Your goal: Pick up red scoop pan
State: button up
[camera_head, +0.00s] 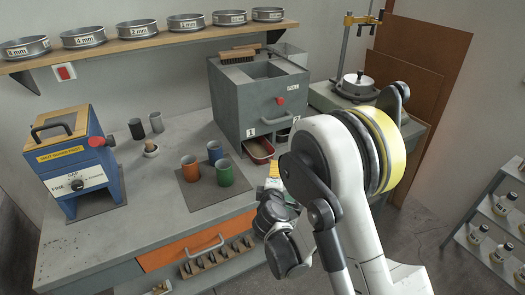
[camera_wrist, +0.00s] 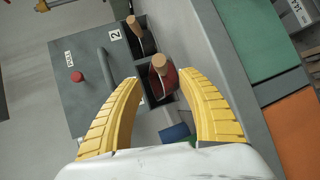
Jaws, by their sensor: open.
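The red scoop pan (camera_head: 262,151) sits in the opening marked 1 at the foot of the grey box, its front part sticking out. In the wrist view the red scoop pan (camera_wrist: 169,82) has a wooden handle (camera_wrist: 160,62) pointing toward the camera. My gripper (camera_wrist: 158,78) has yellow fingers spread apart, one on each side of the pan in that view. Nothing is held, and contact with the pan cannot be told. In the head view my gripper (camera_head: 273,172) is just in front of the pan, partly hidden by my arm.
The grey box (camera_head: 235,105) also has an opening marked 2, with another wooden-handled pan (camera_wrist: 144,42). Orange, blue and green cups stand on a dark mat (camera_head: 205,195) left of my gripper. A blue device (camera_head: 85,165) stands farther left.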

jog(key=b+x, duration=0.1)
jog(key=x, duration=0.1)
jog(key=b+x, duration=0.1)
jog(key=x, duration=0.1)
jog(key=b+x, duration=0.1)
jog(key=x, duration=0.1)
jog(key=shift+w+d+f, duration=0.1)
jog(key=shift+w+f, duration=0.1)
jog(key=shift+f, duration=0.15)
jog(key=shift+w, duration=0.5)
grip_shut()
